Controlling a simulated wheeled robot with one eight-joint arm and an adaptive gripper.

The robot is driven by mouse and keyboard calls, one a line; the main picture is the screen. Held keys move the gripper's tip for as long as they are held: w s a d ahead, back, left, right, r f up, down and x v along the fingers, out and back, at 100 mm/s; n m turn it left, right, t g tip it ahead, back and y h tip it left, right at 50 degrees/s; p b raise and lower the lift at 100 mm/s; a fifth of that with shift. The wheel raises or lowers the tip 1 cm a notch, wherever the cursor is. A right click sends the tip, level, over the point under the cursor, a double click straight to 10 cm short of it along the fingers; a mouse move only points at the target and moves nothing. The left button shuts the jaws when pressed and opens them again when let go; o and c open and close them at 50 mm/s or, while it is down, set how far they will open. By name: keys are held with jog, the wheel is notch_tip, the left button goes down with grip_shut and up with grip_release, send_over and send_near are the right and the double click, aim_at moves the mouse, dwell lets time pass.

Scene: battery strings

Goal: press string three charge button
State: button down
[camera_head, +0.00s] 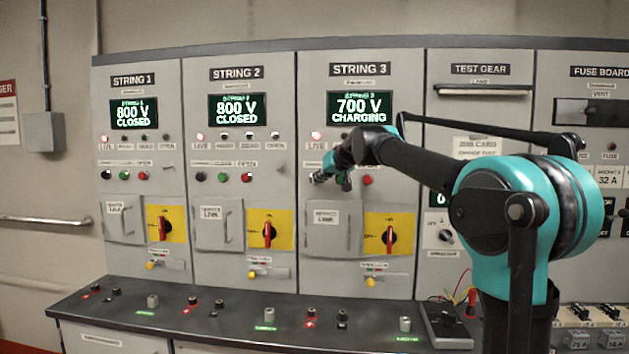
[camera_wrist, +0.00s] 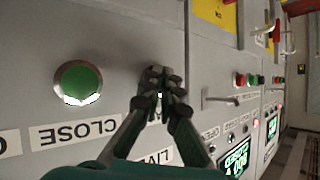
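The string 3 panel (camera_head: 312,245) has a lit display (camera_head: 360,107) reading "700 V CHARGING". Its red button (camera_head: 367,180) shows in the head view, and its green button (camera_wrist: 78,82) shows large in the wrist view above an upside-down "CLOSE" label. My gripper (camera_head: 318,178) is at the left end of this button row. In the wrist view my gripper (camera_wrist: 161,78) has its fingertips together at the panel face, beside the green button. The fingertips cover the charge button's likely spot; I see no button there. Whether they touch the panel is hard to tell.
String 1 (camera_head: 134,114) and string 2 (camera_head: 237,108) displays read "800 V CLOSED". Below string 3 are a grey hatch and a red switch (camera_head: 389,236) on a yellow plate. A dark bench (camera_head: 230,310) with terminals juts out below. My arm hides part of the test gear panel.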

dwell(0.5)
jog(key=s, duration=0.6)
dwell(0.3)
jog(key=shift+f, duration=0.2)
dwell(0.3)
jog(key=s+d+f+m+g+h, duration=0.1)
jog(key=s+d+f, duration=0.35)
jog(key=f, duration=0.45)
jog(key=s+d+f+g+h, duration=0.1)
jog(key=s+d+f, duration=0.35)
jog(key=f, duration=0.45)
jog(key=s+d+f+m+h, duration=0.1)
jog(key=s+d+f+h, duration=0.15)
jog(key=d+f, duration=0.45)
jog(key=s+d+f+m+g+h, duration=0.1)
jog(key=s+d+f, duration=0.4)
jog(key=s+f, duration=0.6)
jog(key=s+d+f+m+g+h, duration=0.1)
jog(key=s+d+f, duration=0.5)
jog(key=s+f, duration=0.6)
jog(key=shift+s+d+f+m+g+h, duration=0.2)
jog(key=shift+s+f+m+g+h, duration=0.15)
jog(key=shift+s+g, duration=0.4)
